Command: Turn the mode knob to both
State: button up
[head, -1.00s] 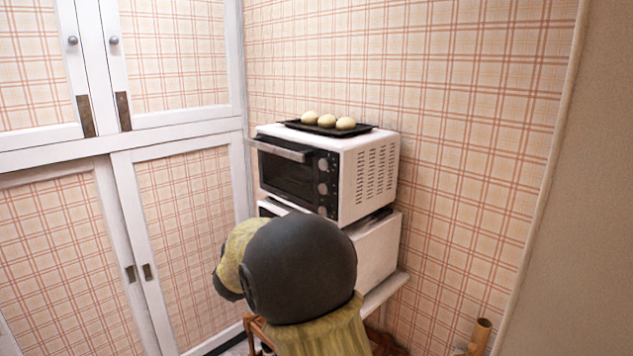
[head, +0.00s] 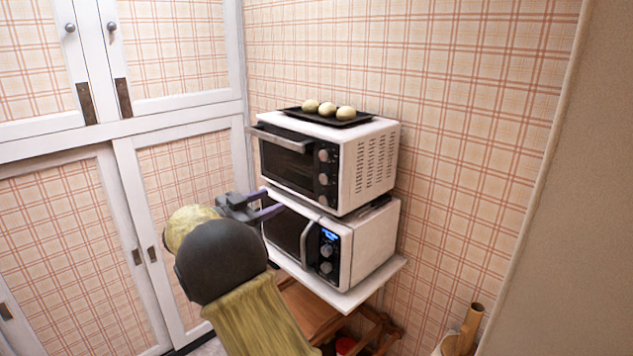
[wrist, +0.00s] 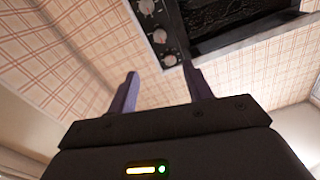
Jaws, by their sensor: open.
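A white toaster oven (head: 367,172) with a black front has a vertical column of round knobs on the right side of its door; its middle knob (head: 323,178) shows clearly. The knob labels are too small to read, so I cannot tell which is the mode knob. The knobs also show in the wrist view, with an end knob (wrist: 170,60) lying roughly between my fingertips in the picture. My gripper (head: 271,202) is open and empty, in front of the ovens, left of the knobs and near the toaster oven's lower edge. I see no contact with a knob.
A microwave (head: 372,247) with a lit display and its own knobs stands directly below, on a white shelf (head: 350,296). A black tray (head: 355,122) with three round buns lies on top. White cupboards (head: 125,145) stand at the left; a plaid wall is behind.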

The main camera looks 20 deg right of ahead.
aim_at(323, 179)
jog(key=p+x, duration=0.7)
jog(key=x, duration=1)
jog(key=shift+c, duration=0.2)
jog(key=shift+f, duration=0.1)
jog(key=c, duration=0.9)
